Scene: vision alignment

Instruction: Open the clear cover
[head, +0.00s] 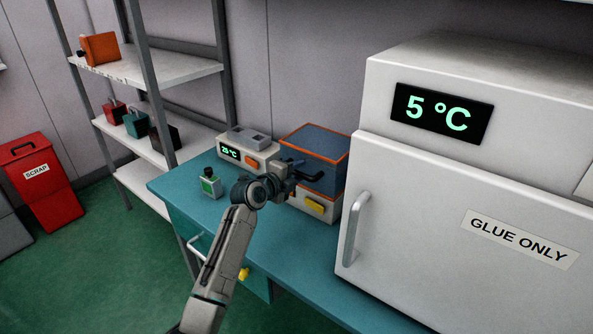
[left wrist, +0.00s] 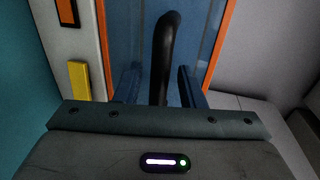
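The clear cover (head: 318,143) is a blue-tinted box lid with orange edges. It sits down on a pale base with a yellow button (head: 315,207) on the teal bench. A black curved handle (head: 312,177) sticks out from its front; the handle also shows in the left wrist view (left wrist: 166,40). My left gripper (head: 297,173) is at the cover's front. In the left wrist view its two blue fingers (left wrist: 160,88) stand apart on either side of the handle, with gaps between. Whether the handle's end lies fully between the fingertips is hard to tell. My right gripper is in neither view.
A white fridge (head: 440,210) marked GLUE ONLY stands close to the right of the cover. A unit reading 25 °C (head: 245,153) and a small green-faced device (head: 210,184) are to its left. A shelf rack (head: 150,68) stands at the left.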

